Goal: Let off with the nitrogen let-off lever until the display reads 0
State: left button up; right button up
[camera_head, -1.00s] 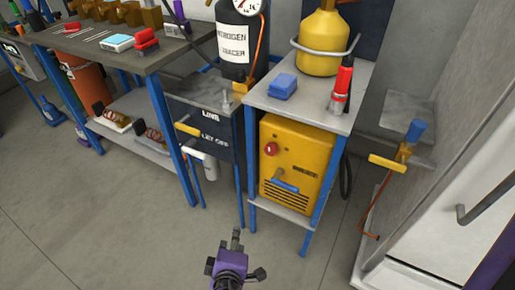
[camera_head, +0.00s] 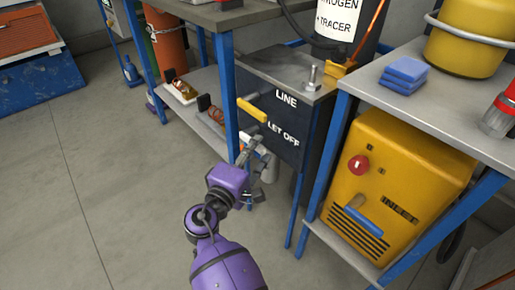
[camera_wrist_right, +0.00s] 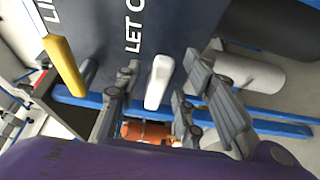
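The white let-off lever (camera_wrist_right: 158,82) stands out from the dark panel (camera_head: 266,110) beside the LET OFF lettering. In the right wrist view it lies between the spread fingers of my right gripper (camera_wrist_right: 150,98), with gaps showing on both sides. In the head view my right gripper (camera_head: 254,158) is in front of the panel's lower part and mostly hides this lever. The yellow LINE lever (camera_head: 252,108) is above it and also shows in the right wrist view (camera_wrist_right: 64,66). No display is in view now. My left gripper is not in view.
The nitrogen tracer bottle (camera_head: 338,22) stands above the panel. A blue table leg (camera_head: 227,95) is close to my right gripper's left. A yellow machine (camera_head: 390,190) stands under the grey table at right.

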jog(key=shift+x, duration=0.85)
grip_shut()
